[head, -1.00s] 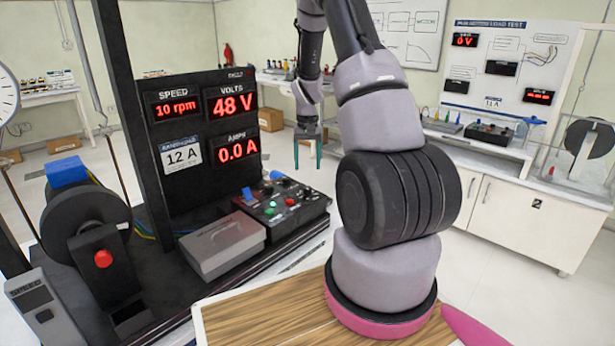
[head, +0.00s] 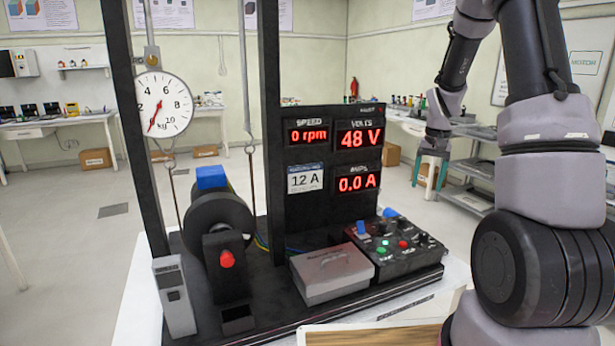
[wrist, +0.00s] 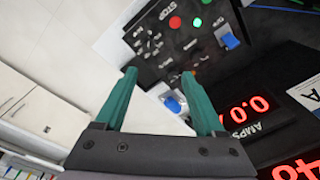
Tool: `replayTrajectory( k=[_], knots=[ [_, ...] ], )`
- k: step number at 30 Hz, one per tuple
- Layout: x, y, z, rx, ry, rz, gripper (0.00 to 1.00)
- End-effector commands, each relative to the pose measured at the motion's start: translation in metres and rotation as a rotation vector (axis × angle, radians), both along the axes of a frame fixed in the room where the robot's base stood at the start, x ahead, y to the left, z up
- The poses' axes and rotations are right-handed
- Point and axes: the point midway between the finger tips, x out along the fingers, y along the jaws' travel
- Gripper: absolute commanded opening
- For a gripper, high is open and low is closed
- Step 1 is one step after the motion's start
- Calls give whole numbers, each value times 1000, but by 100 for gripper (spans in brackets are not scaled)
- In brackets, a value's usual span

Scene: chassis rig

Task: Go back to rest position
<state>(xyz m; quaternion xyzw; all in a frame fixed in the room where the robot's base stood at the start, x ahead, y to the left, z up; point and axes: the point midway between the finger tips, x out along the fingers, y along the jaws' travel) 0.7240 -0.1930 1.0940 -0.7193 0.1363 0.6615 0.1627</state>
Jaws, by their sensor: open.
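My gripper (wrist: 160,80) has two teal fingers that stand apart with nothing held between them in the wrist view. The control panel (head: 400,252) lies at the right end of the black rig base, with red and green buttons and blue knobs. The panel (wrist: 175,45) also shows beyond the fingers in the wrist view. I cannot see that the fingers touch anything.
The display board (head: 334,152) reads 0 rpm, 48 V and 0.0 A. A grey box (head: 332,275) sits left of the panel. A motor wheel (head: 217,222) and a dial scale (head: 163,104) are at the left. Benches line the walls; open floor lies between.

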Motion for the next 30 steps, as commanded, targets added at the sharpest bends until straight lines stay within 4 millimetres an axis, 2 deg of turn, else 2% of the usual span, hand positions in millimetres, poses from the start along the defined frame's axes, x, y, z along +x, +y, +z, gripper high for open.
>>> replayTrajectory(
  k=[1,6,9,15,19,24,27,30],
  knots=[
    [-7,10,28,6,-40,3,71],
    [-43,42,100,33,-145,7,71],
    [-70,60,135,50,-206,12,71],
    [-131,91,190,81,-322,29,71],
    [-174,109,214,101,-397,40,71],
    [-222,126,229,123,-479,57,71],
    [-241,132,232,130,-510,62,71],
    [-251,135,233,135,-525,65,71]
  ],
)
